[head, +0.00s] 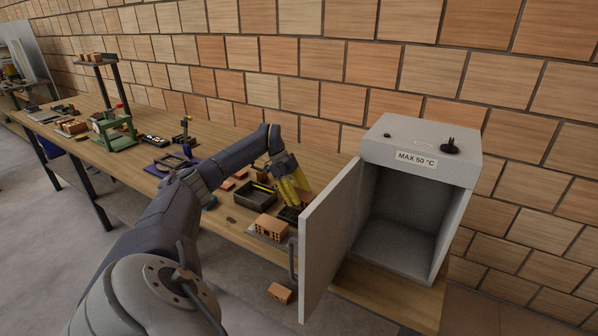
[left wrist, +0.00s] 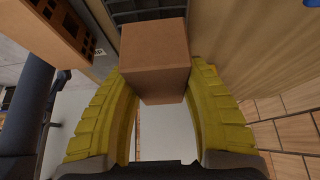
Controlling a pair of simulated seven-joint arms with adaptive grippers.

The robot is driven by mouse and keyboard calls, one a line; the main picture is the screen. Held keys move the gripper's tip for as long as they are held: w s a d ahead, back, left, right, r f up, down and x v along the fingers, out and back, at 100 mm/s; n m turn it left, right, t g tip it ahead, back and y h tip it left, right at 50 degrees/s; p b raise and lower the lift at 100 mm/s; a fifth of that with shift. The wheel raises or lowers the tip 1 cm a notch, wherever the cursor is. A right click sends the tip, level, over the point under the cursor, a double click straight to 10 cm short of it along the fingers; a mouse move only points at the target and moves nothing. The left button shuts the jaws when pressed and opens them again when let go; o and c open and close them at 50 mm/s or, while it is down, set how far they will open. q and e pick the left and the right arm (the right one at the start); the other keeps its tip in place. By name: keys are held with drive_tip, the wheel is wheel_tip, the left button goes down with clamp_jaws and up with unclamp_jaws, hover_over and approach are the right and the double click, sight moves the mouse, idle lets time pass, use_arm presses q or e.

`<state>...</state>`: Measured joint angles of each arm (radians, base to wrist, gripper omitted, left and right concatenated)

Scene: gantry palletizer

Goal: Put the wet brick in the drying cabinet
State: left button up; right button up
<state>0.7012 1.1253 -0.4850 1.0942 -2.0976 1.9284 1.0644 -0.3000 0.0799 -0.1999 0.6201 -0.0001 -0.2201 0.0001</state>
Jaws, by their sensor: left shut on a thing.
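My left gripper (head: 291,197) is shut on a plain orange-brown brick (left wrist: 155,62), which sits between its two yellow fingers in the left wrist view. In the head view the gripper points down over the bench, just left of the cabinet door, and the held brick cannot be made out there. The grey drying cabinet (head: 378,155), labelled MAX 50 °C, stands at the right end of the bench. Its door (head: 328,240) is swung open toward me, and its inside looks empty. My right gripper is not in view.
A perforated brick (head: 268,228) lies on the bench left of the door, close to the gripper. A dark tray (head: 250,203) is behind it. Another brick (head: 280,293) shows lower down, past the bench's front edge. A brick wall (head: 300,92) runs behind the bench.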

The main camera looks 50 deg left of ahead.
use_arm(q)
drive_tip(key=shift+f, duration=1.8)
drive_tip(key=o, duration=1.5)
drive_tip(key=shift+c, duration=0.2)
drive_tip(key=shift+f, duration=0.15)
drive_tip(key=v, duration=1.7)
drive_tip(key=shift+a, duration=0.35)
